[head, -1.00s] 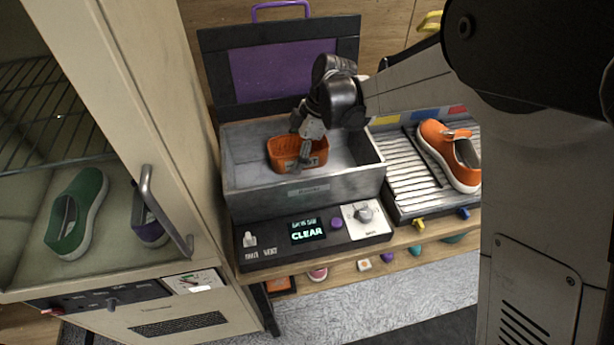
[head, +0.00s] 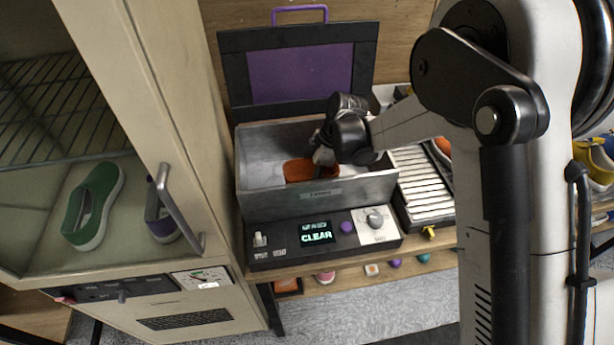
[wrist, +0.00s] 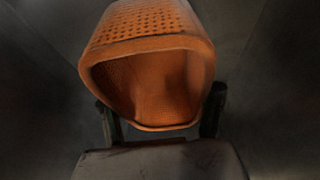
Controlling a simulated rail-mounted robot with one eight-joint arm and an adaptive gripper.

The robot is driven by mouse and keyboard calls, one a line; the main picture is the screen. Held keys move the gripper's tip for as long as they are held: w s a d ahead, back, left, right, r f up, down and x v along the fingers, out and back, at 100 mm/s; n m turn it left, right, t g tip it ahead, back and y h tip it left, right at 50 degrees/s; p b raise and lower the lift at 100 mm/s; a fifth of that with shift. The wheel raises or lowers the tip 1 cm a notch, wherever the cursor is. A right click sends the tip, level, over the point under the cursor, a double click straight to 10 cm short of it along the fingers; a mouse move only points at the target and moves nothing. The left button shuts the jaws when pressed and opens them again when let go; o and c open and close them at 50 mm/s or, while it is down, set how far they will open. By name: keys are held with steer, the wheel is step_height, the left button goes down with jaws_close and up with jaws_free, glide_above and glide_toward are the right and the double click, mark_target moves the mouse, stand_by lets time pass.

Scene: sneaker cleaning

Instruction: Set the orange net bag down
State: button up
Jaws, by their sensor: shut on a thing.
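The orange net bag (head: 300,171) is inside the open grey box (head: 318,194) with its lid up. In the wrist view the bag (wrist: 150,30) shows its perforated side and its open mouth, which faces the camera. My gripper (wrist: 160,118) has a dark finger at each side of the bag's near rim and is shut on it. In the head view my gripper (head: 322,156) reaches down into the box, and my wrist hides part of the bag. I cannot tell whether the bag touches the box floor.
A control panel reading CLEAR (head: 315,232) fronts the box. A ribbed tray (head: 422,182) stands close on the right. The raised purple-panelled lid (head: 300,73) stands behind.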

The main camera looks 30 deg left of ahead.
steer(key=shift+f, duration=0.15)
steer(key=o, duration=1.3)
steer(key=shift+o, duration=0.2)
steer(key=shift+r, duration=0.2)
steer(key=v, duration=1.2)
steer(key=shift+b, duration=0.45)
steer(key=shift+r, duration=0.1)
